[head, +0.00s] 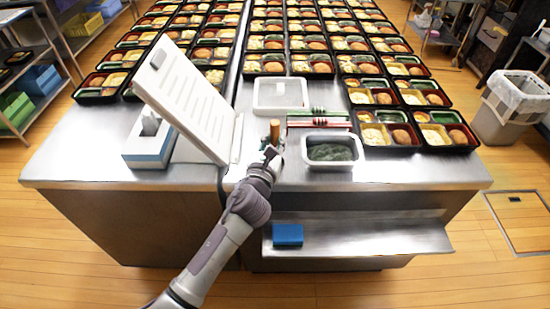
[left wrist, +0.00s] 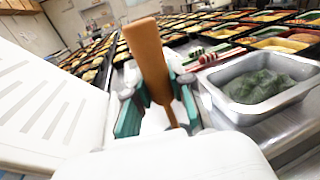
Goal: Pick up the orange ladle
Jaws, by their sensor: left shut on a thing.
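The orange ladle (left wrist: 148,52) stands roughly upright between the fingers of my left gripper (left wrist: 155,108) in the left wrist view, its thick handle rising above them. In the head view the ladle's orange handle (head: 274,130) shows just above my left gripper (head: 271,152), near the front edge of the steel counter. The gripper is shut on the ladle. The lower end of the ladle is mostly hidden by the gripper. My right gripper is not in view.
A metal pan of green food (head: 333,164) stands just right of the gripper. A white container (head: 280,110) and red and green utensils (head: 318,113) lie behind. A tilted white board (head: 188,95) stands left. Many bento trays (head: 386,138) fill the counter farther back.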

